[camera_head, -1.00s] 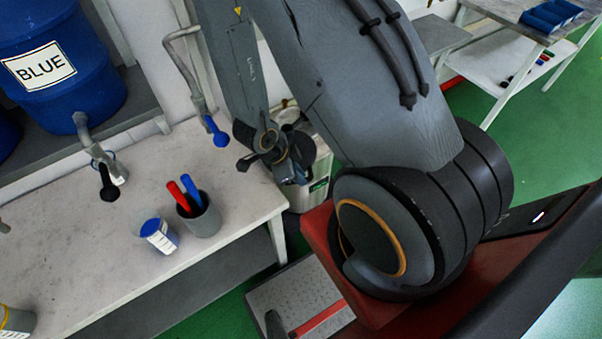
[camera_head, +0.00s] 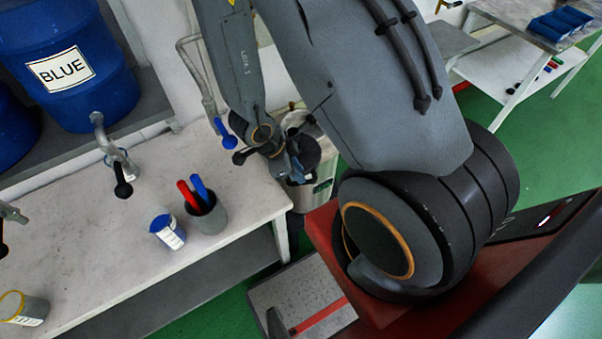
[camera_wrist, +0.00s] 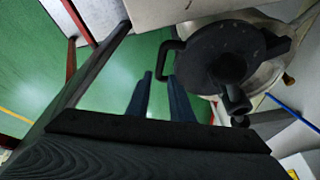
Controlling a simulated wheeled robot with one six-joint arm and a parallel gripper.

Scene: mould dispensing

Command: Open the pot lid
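The pot (camera_wrist: 272,75) is in the upper right of the wrist view. It is metal, with a dark round lid (camera_wrist: 205,62) on top that has a raised black knob (camera_wrist: 228,68) and a side handle (camera_wrist: 165,65). In the wrist view my gripper (camera_wrist: 160,76) has its two fingers apart with nothing between them. The fingers lie to the left of the lid's middle, with the tips near the side handle; I cannot tell whether they touch it. In the head view the silver pot (camera_head: 324,190) is partly hidden behind my wrist and gripper (camera_head: 292,168).
A light bench (camera_head: 110,240) holds a grey cup (camera_head: 208,217) with red and blue markers, a blue-lidded jar (camera_head: 167,232) and a yellow-rimmed can (camera_head: 24,308). Blue barrels (camera_head: 70,65) with taps stand behind. Green floor (camera_wrist: 100,85) is open left of the fingers.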

